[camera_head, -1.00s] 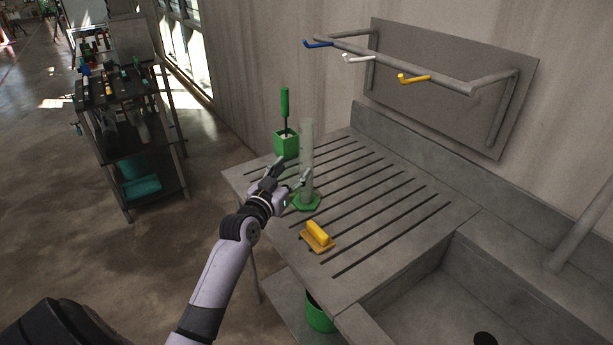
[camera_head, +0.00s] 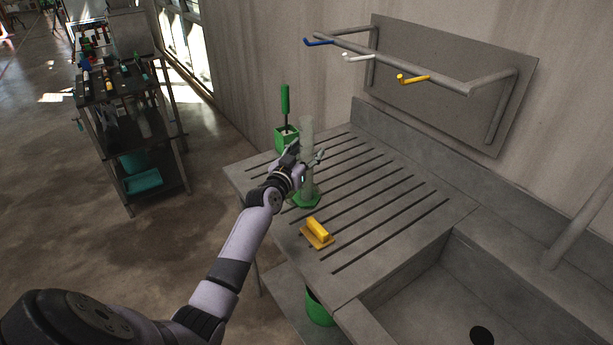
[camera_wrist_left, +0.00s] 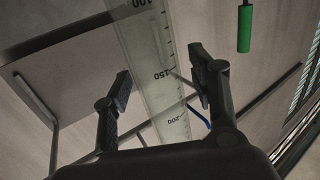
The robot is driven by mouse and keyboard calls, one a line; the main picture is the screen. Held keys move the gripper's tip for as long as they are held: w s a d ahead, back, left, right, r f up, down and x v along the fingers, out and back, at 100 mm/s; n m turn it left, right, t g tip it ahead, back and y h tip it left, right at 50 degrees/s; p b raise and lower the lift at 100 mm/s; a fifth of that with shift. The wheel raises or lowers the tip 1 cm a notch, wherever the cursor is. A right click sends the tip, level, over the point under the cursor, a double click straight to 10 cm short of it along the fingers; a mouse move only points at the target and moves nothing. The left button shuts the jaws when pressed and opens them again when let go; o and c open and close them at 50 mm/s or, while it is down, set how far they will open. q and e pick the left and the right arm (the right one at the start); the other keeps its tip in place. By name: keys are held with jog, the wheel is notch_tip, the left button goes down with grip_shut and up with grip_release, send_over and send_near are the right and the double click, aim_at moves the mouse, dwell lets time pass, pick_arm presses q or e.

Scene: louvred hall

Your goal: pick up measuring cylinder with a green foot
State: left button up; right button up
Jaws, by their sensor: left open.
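The measuring cylinder (camera_head: 307,131) stands upright on the slatted draining board, a pale clear tube on a green foot (camera_head: 306,201). My left gripper (camera_head: 306,157) is at the tube's upper half, its fingers open, one on each side of it as far as I can tell. In the left wrist view the graduated tube (camera_wrist_left: 158,75) runs between the two open fingers (camera_wrist_left: 163,85), with gaps on both sides. The gripper and wrist hide part of the tube in the head view. My right gripper is not in view.
A green pot with a green-handled brush (camera_head: 285,110) stands just behind the cylinder. A yellow-handled scrubber (camera_head: 318,233) lies in front on the draining board (camera_head: 385,205). A sink (camera_head: 450,300) is at the right. A wall rack with hooks (camera_head: 400,60) hangs above.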

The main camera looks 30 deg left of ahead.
pick_arm(q)
jog(key=shift+c, duration=0.6)
grip_shut()
